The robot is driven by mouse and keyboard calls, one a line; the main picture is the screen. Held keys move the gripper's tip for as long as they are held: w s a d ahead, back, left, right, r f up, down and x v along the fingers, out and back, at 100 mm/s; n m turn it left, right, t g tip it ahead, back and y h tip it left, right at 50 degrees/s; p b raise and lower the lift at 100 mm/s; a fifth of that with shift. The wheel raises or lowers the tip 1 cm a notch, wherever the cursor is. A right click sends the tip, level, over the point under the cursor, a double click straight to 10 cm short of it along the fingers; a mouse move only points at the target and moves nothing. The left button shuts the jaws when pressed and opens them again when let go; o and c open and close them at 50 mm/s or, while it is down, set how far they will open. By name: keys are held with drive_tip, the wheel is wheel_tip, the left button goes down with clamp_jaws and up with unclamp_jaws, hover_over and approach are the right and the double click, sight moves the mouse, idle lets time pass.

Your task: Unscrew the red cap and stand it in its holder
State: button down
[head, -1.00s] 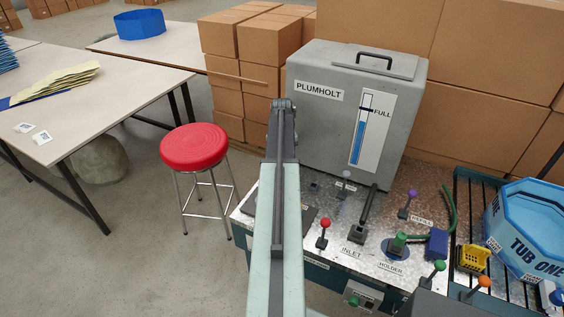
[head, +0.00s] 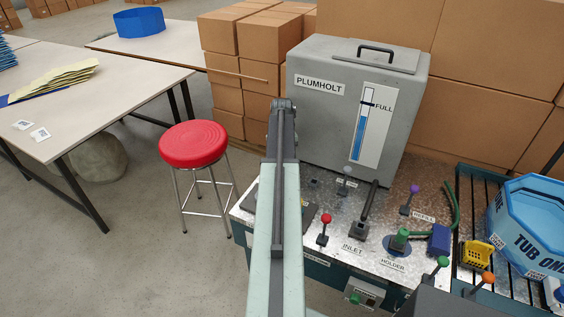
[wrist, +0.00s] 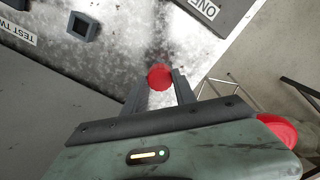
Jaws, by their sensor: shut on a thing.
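The red cap (wrist: 159,77) shows as a small round red top between the two grey fingertips of my gripper (wrist: 158,88) in the wrist view. The gripper is shut on it. Speckled metal bench top lies beneath. Whether the cap is still on its thread or lifted cannot be told. In the head view my own arm hides the gripper and the cap. A dark square socket (wrist: 83,27) sits on the bench beyond the cap in the wrist view. A label HOLDER (head: 392,264) lies by a green-topped fitting (head: 401,237) on the bench.
A grey PLUMHOLT tank (head: 345,110) stands at the bench's back. A red-knobbed lever (head: 326,222) and a black lever (head: 365,210) rise from the bench. A blue tub (head: 530,220) is at right. A red stool (head: 193,145) stands left, also in the wrist view (wrist: 280,132).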

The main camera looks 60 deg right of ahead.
drive_tip(key=c, duration=0.9)
unclamp_jaws()
drive_tip(key=shift+f, duration=0.1)
wheel_tip(320, 180, up, 8)
drive_tip(key=p, duration=0.8)
drive_tip(key=shift+f, duration=0.1)
